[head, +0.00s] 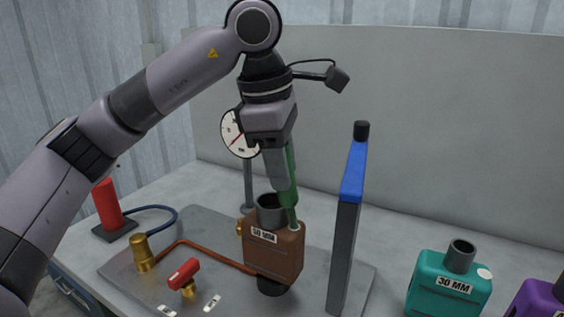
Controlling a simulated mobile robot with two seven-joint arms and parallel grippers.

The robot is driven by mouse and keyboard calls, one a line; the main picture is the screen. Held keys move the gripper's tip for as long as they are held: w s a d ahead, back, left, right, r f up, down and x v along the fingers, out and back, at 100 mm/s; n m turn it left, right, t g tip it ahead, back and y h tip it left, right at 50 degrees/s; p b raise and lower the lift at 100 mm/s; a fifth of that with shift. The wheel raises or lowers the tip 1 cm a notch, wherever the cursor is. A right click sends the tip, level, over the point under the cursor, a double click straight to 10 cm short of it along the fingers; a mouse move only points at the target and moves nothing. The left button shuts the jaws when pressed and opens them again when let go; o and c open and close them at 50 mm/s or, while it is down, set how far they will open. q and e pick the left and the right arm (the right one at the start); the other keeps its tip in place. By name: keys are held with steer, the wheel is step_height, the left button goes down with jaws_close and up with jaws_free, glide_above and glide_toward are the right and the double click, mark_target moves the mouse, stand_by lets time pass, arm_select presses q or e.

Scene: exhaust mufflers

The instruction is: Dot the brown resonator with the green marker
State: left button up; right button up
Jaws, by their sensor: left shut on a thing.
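The brown resonator (275,249) stands upright on a grey metal plate, with a "50 MM" label and a dark pipe stub on top. My left gripper (282,185) is above it, pointing down, shut on the green marker (290,188). The marker's lower end is at a small pale round spot (295,227) on the resonator's top right corner. I cannot tell whether the tip touches it. My right gripper is not in view.
A grey post with a blue top (354,175) stands close to the right. A teal box (446,287) and a purple box (540,299) sit further right. A gauge (238,135), red valve handle (184,272), brass fitting (142,254) and red cylinder (108,205) are on the left.

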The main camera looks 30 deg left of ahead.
arm_select(q)
steer(key=shift+r+p, duration=2.8)
steer(key=shift+r, duration=0.65)
steer(key=shift+f, duration=0.1)
